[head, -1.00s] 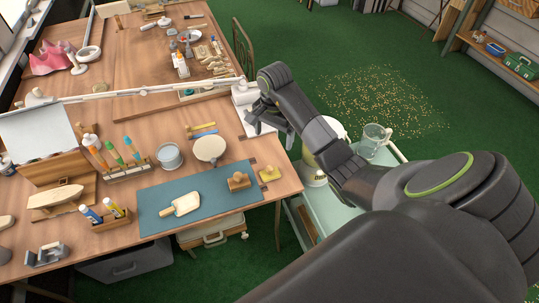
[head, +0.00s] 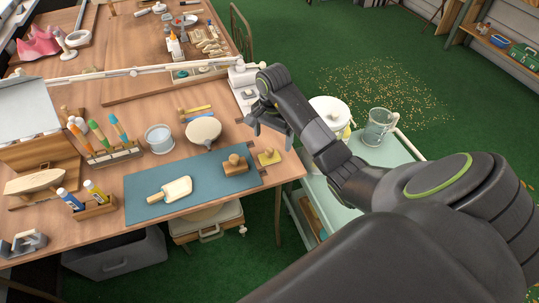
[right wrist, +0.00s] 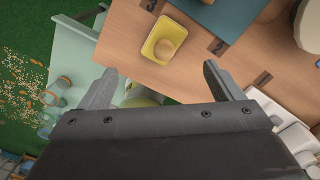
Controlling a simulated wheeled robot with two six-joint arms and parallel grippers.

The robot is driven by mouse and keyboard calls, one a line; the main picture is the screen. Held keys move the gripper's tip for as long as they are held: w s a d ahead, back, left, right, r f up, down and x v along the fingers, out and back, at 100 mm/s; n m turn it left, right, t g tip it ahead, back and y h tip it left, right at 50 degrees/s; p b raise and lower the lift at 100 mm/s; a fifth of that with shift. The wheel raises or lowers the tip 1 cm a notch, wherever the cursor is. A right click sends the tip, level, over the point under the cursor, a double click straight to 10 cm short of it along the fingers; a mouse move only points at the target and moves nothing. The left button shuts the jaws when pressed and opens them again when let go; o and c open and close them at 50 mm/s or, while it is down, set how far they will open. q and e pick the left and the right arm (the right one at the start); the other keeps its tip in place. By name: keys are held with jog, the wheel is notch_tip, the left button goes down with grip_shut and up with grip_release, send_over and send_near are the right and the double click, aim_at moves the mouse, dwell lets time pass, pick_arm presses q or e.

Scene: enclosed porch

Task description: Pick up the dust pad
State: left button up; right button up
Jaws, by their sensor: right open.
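The dust pad (head: 276,160), a yellow pad with a round wooden knob, lies on the wooden table near its right front corner, just right of the blue mat (head: 140,203). It also shows in the right wrist view (right wrist: 151,50), beyond the fingertips and roughly between them. My right gripper (head: 268,134) is open and empty, above the table near the right edge and behind the pad in the head view; it also shows in the right wrist view (right wrist: 160,75). It is apart from the pad. My left gripper is not in view.
A wooden block with a knob (head: 235,168) and a cream paddle-shaped piece (head: 176,189) lie on the mat. A round pale disc (head: 203,131) and a white base (head: 243,76) stand farther back. A pale green cart (head: 388,153) with a glass jug (head: 378,126) stands right of the table.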

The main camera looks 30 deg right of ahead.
aim_at(269, 150)
jog(key=shift+a+f+b, duration=0.15)
jog(key=shift+f+b, duration=1.15)
jog(key=shift+f, duration=0.5)
jog(key=f, duration=0.3)
jog(key=shift+w+a, duration=0.1)
jog(key=shift+a, duration=0.2)
pick_arm(q)
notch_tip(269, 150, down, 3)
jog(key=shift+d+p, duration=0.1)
jog(key=shift+p, duration=0.2)
pick_arm(e)
jog(key=shift+f, duration=0.4)
jog(key=c, duration=1.5)
